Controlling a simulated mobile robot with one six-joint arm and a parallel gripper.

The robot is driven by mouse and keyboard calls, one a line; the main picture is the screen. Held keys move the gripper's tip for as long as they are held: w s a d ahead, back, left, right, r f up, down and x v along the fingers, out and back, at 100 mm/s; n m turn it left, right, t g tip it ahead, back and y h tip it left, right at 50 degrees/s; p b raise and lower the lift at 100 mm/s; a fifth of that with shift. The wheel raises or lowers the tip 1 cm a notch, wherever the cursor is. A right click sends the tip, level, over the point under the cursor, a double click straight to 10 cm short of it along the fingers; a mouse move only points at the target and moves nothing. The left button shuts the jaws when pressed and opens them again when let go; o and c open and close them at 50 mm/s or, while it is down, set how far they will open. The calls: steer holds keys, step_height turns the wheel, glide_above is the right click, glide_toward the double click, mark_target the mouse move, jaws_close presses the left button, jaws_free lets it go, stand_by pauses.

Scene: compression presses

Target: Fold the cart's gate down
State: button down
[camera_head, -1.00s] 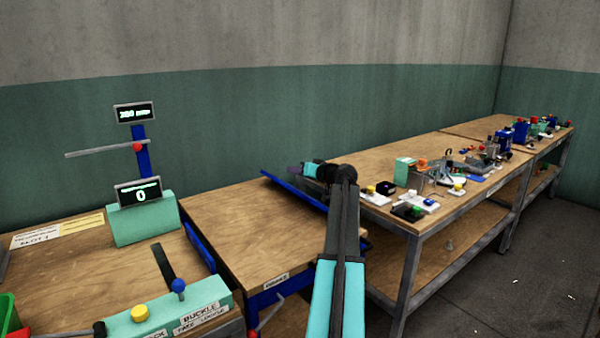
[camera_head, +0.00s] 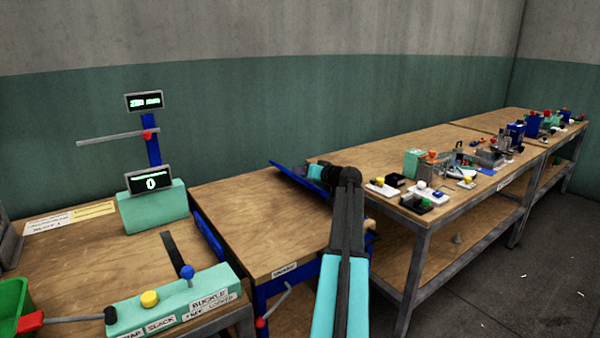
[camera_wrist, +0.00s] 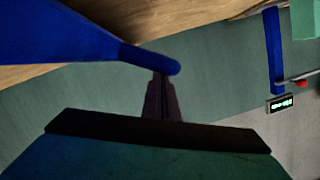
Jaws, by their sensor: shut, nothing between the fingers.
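The cart (camera_head: 235,232) has a wooden top and blue frame, and stands between two benches. A slanted blue panel, which looks like its gate (camera_head: 287,176), runs along the cart's far right side. My arm and wrist hide part of the panel. My gripper (camera_wrist: 162,76) is shut and empty. In the wrist view its dark fingertips are at the rounded edge of a blue plate (camera_wrist: 65,35), seemingly the gate. I cannot tell whether they touch it. In the head view the fingertips are hard to make out behind my wrist.
A lever with a red knob (camera_head: 262,322) sticks out at the cart's front. The left bench holds a buckle block (camera_head: 175,305) and a green display box (camera_head: 152,205). The right bench (camera_head: 400,150) carries many small devices. Floor is open at lower right.

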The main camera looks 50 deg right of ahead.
steer(key=shift+w+a+f+n+h+b, duration=0.2)
steer(key=shift+a+f+n+b, duration=0.35)
steer(key=shift+b, duration=0.55)
steer(key=shift+w+a+f+n+h+b, duration=0.15)
steer(key=shift+a+f+n+b, duration=0.4)
steer(key=shift+b, duration=0.55)
steer(key=shift+w+a+f+n+g+h+b, duration=0.1)
steer(key=shift+a+f+n+g+h+b, duration=0.15)
steer(key=shift+f+b, duration=0.5)
steer(key=shift+w+a+f+n+g+h+b, duration=0.1)
steer(key=shift+a+f+n+b, duration=0.2)
steer(key=shift+b, duration=0.8)
steer(key=shift+r, duration=0.2)
steer(key=shift+r+p, duration=0.3)
steer(key=shift+r, duration=0.5)
step_height(320, 180, up, 3)
steer(key=p, duration=0.2)
glide_toward(295, 178)
steer(key=shift+a+r, duration=0.2)
steer(key=shift+r, duration=0.4)
steer(key=shift+a+r, duration=0.2)
steer(key=shift+r, duration=0.4)
